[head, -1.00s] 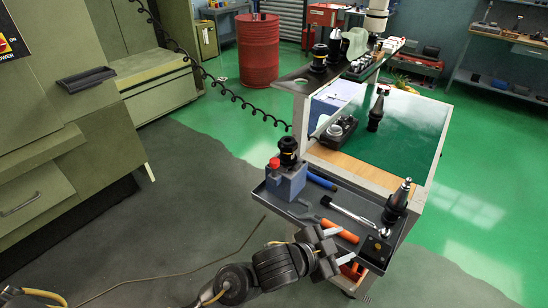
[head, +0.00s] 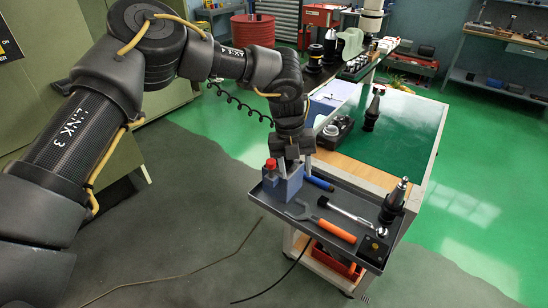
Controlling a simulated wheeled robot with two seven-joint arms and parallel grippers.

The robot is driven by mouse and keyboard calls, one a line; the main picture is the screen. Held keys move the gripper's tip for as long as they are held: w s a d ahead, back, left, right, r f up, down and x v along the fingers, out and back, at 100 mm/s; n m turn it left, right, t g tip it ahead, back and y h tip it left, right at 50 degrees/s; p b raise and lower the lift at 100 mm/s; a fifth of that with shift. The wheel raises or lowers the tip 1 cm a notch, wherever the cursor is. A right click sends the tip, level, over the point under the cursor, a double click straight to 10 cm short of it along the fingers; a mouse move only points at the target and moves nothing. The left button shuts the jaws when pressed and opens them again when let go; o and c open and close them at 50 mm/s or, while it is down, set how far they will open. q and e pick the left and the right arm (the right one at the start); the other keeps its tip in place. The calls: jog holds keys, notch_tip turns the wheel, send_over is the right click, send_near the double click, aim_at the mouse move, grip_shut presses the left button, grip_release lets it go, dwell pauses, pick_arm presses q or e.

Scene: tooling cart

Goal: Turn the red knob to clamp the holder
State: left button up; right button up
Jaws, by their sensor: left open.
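The red knob (head: 270,165) sits on top of the blue-grey clamping block (head: 284,188), at its left side. The block stands at the left corner of the cart's dark tray (head: 335,190). My left gripper (head: 295,166) points down over the block, just right of the knob, with its fingers spread. The black tool holder in the block is hidden behind the gripper, so I cannot tell whether the fingers touch it. The knob appears outside the fingers. My right gripper is out of view.
An orange-handled wrench (head: 325,225), a ratchet (head: 348,212) and a black tapered holder (head: 394,202) lie or stand on the tray to the right. A blue handle (head: 320,183) is close beside the block. The green cart top (head: 395,150) is mostly clear.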

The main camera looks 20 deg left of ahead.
aim_at(271, 161)
pick_arm(q)
jog(key=w+a+r+n+y, duration=0.1)
jog(key=w+a+r+n, duration=0.15)
jog(key=a+r, duration=0.65)
jog(key=shift+m+t, duration=0.25)
jog(key=shift+t, duration=0.15)
jog(key=f+p, duration=0.1)
jog(key=f, duration=0.2)
jog(key=d+f, duration=0.1)
jog(key=f, duration=0.2)
jog(key=w+f+p, duration=0.1)
jog(key=f, duration=0.3)
jog(key=shift+d+p, duration=0.15)
jog(key=shift+p, duration=0.2)
jog(key=shift+c, duration=0.3)
jog(key=c, duration=0.9)
